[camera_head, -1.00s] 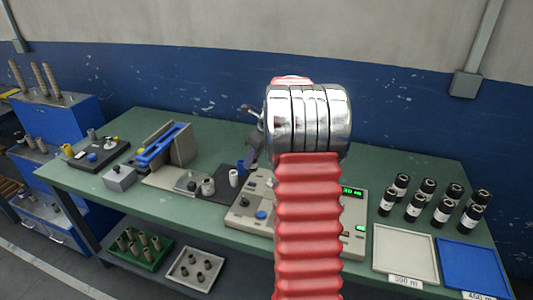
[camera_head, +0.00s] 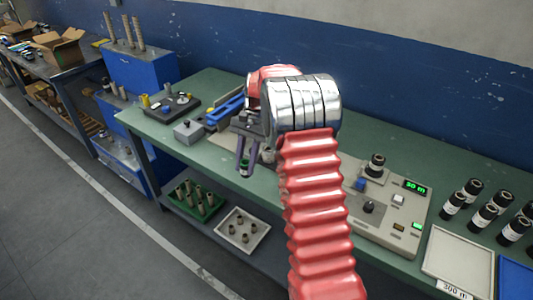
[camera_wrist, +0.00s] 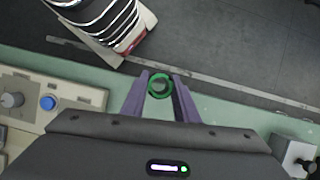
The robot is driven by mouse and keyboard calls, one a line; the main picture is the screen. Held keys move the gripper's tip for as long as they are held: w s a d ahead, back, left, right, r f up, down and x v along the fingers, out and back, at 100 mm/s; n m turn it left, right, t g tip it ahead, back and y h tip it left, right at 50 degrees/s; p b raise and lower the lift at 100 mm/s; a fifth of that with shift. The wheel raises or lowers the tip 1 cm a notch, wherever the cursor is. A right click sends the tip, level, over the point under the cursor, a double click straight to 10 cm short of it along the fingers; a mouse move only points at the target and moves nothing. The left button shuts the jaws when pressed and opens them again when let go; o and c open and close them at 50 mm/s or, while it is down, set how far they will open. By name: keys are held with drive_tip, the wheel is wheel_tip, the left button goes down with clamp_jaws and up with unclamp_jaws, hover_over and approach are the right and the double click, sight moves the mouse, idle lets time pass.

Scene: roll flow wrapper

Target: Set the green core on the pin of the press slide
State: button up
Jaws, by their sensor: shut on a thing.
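My gripper (camera_head: 243,158) is shut on the green core, in front of the bench's front edge. In the wrist view the green core (camera_wrist: 149,88) shows as a green ring with a dark opening, between the two purple fingers of my gripper (camera_wrist: 160,90). In the head view only a small dark and green part of the core (camera_head: 244,173) shows below the fingers. A device with a blue frame (camera_head: 226,108) stands on the bench behind my gripper, partly hidden by my arm. I cannot make out the press slide or its pin for sure.
A grey box (camera_head: 188,132) with a knob stands near the bench's front edge, beside a black plate (camera_head: 184,108) with small parts. A control panel (camera_head: 390,222) is to the right. A green tray (camera_head: 178,208) and a white tray (camera_head: 263,245) sit on the lower shelf.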

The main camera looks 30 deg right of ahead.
drive_tip(key=s+a+f+n+g+h, duration=0.1)
drive_tip(key=s+a+n+g+h, duration=0.1)
drive_tip(key=a+n, duration=0.9)
drive_tip(key=shift+s+a+h, duration=0.3)
drive_tip(key=shift+a+h, duration=0.1)
drive_tip(key=shift+h, duration=0.5)
drive_tip(key=shift+s+f, duration=0.1)
drive_tip(key=shift+s, duration=0.05)
